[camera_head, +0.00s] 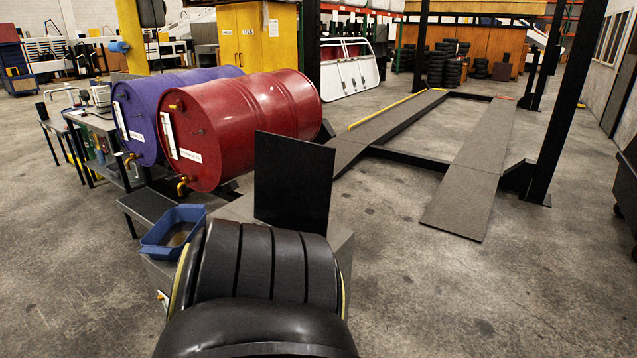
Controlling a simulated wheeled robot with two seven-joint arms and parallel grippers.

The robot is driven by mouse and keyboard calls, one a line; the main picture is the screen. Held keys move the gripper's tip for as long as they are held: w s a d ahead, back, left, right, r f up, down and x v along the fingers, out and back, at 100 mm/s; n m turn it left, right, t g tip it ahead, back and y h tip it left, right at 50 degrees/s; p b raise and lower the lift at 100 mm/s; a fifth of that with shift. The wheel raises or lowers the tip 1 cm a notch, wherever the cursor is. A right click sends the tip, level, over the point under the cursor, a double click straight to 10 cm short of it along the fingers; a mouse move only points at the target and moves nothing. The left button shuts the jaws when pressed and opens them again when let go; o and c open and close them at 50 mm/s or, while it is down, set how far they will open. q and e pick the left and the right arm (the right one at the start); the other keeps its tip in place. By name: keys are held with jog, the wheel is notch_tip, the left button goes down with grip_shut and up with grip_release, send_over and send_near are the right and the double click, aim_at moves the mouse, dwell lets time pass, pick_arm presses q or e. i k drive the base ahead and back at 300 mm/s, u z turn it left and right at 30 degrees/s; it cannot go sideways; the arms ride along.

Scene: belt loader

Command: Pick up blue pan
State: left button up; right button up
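The blue pan (161,250) is left of the bottom middle, below the red drum. It is a rectangular open pan, with a brownish patch showing inside. It appears to rest on a low grey surface, next to a large black rounded form at the bottom. Its right end is close to that black form, and I cannot tell whether they touch. Neither of my grippers is in view, and nothing is seen holding the pan.
A red drum (250,125) and a purple drum (150,115) lie on their sides behind the pan, with taps facing it. A dark upright panel (293,180) stands right of the pan. A lift ramp (470,185) stands farther right. Open concrete floor lies left and right.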

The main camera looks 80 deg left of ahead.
aim_at(166, 240)
jog(key=u, duration=1.7)
jog(key=i, duration=3.35)
jog(key=u, duration=3.35)
